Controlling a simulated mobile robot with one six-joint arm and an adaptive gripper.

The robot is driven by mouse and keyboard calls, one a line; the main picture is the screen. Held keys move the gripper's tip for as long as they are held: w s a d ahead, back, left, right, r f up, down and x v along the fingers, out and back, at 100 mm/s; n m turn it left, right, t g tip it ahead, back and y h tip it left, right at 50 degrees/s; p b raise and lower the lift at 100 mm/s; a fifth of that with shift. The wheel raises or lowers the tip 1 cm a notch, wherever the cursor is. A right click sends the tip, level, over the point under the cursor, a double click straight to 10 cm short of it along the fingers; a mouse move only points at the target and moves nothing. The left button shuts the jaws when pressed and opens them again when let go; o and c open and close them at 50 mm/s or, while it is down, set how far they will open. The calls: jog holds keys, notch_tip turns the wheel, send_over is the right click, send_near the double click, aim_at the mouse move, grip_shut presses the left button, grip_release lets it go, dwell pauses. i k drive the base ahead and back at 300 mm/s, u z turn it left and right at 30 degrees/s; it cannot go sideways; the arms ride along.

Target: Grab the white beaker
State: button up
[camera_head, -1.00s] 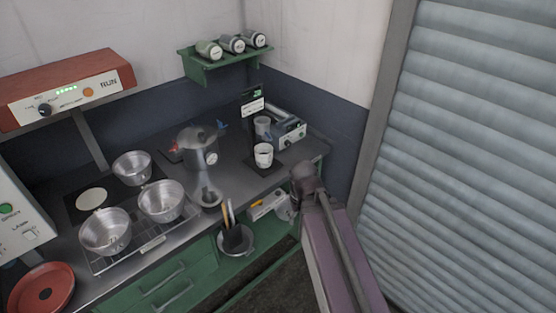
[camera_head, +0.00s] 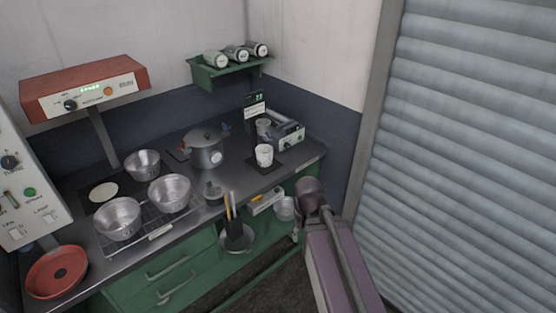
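The white beaker (camera_head: 264,155) stands upright on a dark pad at the right part of the counter, in front of a small device with knobs. My arm reaches up from the bottom right of the view, beside the counter's right front corner. My gripper is hard to make out at the arm's far end; its fingers cannot be told apart here. The arm's end is apart from the beaker, to its right and nearer to me.
Three metal pans (camera_head: 118,219) sit at the left on the counter (camera_head: 199,228). A large metal pot (camera_head: 205,150) stands left of the beaker. A black utensil holder (camera_head: 238,238) stands at the front edge. A grey shutter (camera_head: 470,160) closes off the right side.

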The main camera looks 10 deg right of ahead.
aim_at(264, 152)
jog(key=k, duration=0.3)
jog(key=u, duration=0.25)
jog(key=i, duration=0.9)
jog(key=u, duration=1.25)
